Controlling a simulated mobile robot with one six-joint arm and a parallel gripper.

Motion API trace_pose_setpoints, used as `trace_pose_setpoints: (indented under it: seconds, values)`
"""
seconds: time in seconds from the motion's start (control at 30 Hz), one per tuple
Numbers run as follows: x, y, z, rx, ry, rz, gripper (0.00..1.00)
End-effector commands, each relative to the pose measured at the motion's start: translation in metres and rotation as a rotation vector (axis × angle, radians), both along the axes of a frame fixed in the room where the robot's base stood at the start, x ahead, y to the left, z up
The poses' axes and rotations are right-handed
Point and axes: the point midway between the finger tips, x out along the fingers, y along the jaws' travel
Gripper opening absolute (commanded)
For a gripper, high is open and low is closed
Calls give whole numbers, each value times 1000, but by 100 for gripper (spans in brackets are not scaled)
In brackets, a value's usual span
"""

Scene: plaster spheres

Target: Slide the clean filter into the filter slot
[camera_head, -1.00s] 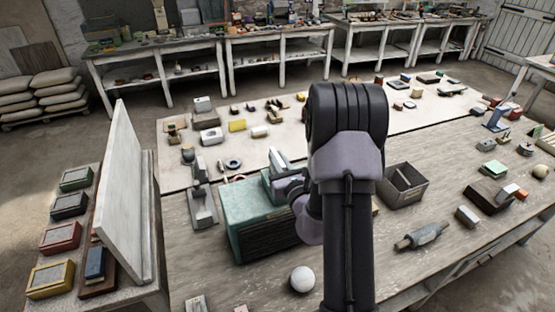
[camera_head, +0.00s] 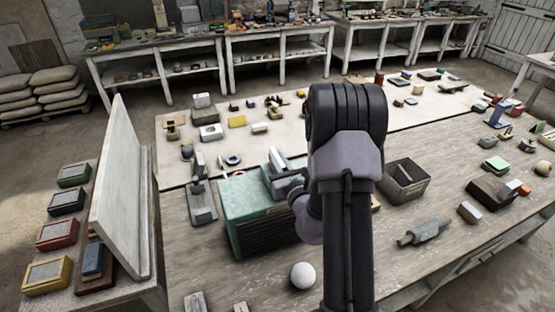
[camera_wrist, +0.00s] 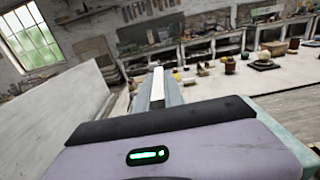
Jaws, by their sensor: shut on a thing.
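A teal box (camera_head: 245,196) with a dark slatted front stands on the near bench, left of my arm; I take it for the housing with the filter slot. The slot opening itself cannot be made out. My gripper (camera_head: 278,172) is at the box's top right, partly hidden behind my arm. It is shut on a pale slim piece (camera_head: 274,157), probably the clean filter, which sticks up at the box's far edge. In the wrist view a grey piece with a white strip (camera_wrist: 158,84) shows beyond my gripper's lavender body. Whether it touches the slot is hidden.
A grey open bin (camera_head: 405,190) stands right of my arm. A white ball (camera_head: 303,275) lies in front of the box. A grey stand (camera_head: 201,205) is close on its left. A tall pale panel (camera_head: 122,190) rises at the left. Several small objects cover the far bench.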

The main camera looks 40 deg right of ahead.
Motion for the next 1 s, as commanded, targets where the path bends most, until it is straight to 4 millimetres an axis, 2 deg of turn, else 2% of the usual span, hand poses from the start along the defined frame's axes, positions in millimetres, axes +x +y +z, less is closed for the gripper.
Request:
trace_pose_setpoints:
  seconds: [0.4,0.43,0.53,1.0]
  values:
    - [0,0,-11,0,0,0,0]
    - [0,0,-10,0,0,0,18]
    - [0,0,-10,0,0,0,38]
    - [0,0,-10,0,0,0,38]
